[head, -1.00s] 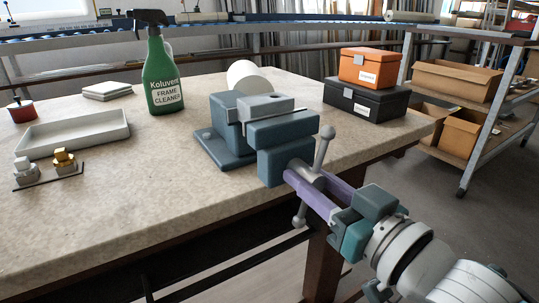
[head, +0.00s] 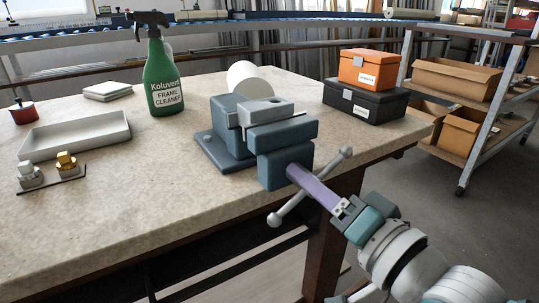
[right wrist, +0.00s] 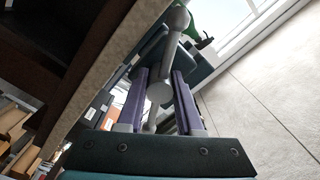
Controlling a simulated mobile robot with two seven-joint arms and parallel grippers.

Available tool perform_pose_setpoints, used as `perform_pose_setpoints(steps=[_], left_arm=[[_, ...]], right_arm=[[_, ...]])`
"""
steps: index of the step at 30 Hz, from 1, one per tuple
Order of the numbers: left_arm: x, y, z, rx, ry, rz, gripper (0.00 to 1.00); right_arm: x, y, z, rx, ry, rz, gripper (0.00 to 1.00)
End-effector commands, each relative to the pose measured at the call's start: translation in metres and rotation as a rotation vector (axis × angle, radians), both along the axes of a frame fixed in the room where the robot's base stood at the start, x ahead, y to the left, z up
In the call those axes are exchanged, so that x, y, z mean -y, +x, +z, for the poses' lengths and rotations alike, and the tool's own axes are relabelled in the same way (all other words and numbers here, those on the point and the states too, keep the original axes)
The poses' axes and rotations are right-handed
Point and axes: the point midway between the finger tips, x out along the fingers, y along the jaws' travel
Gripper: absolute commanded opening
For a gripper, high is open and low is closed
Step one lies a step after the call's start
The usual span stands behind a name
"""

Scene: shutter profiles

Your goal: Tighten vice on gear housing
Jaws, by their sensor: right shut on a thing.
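The blue-grey vice (head: 286,137) stands at the front edge of the bench. A light grey block with a hole on top, the gear housing (head: 262,112), sits between its jaws. I see no clear gap there. The vice's grey handle bar (head: 327,168) slants from upper right to lower left, with a ball at each end. My right gripper (head: 293,172) is at the vice's front, its purple fingers shut around the middle of the handle. In the right wrist view the fingers lie on either side of the round hub (right wrist: 159,93). My left gripper is not in view.
The bench (head: 130,210) carries a green spray bottle (head: 163,80), a shallow tray (head: 75,134), small fittings (head: 66,163), a white roll (head: 250,78) and orange (head: 366,68) and black boxes (head: 365,101). A shelf cart (head: 480,140) stands right.

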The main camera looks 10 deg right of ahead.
Motion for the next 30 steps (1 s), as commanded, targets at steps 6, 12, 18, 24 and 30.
perform_pose_setpoints(steps=[6, 12, 18, 24, 30], left_arm=[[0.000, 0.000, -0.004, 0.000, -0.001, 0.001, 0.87], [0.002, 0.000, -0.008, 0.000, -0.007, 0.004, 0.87], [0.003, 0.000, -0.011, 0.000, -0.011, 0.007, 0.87], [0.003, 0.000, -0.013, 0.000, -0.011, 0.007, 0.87], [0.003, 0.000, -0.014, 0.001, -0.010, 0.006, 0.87]], right_arm=[[-0.001, 0.000, 0.000, -0.070, 0.195, 0.002, 0.00], [-0.001, 0.000, 0.000, -0.133, 0.370, 0.002, 0.00], [-0.001, 0.000, 0.001, -0.177, 0.494, 0.003, 0.00], [-0.001, 0.000, 0.001, -0.200, 0.564, 0.003, 0.00], [-0.001, 0.000, 0.002, -0.213, 0.600, 0.003, 0.00]])
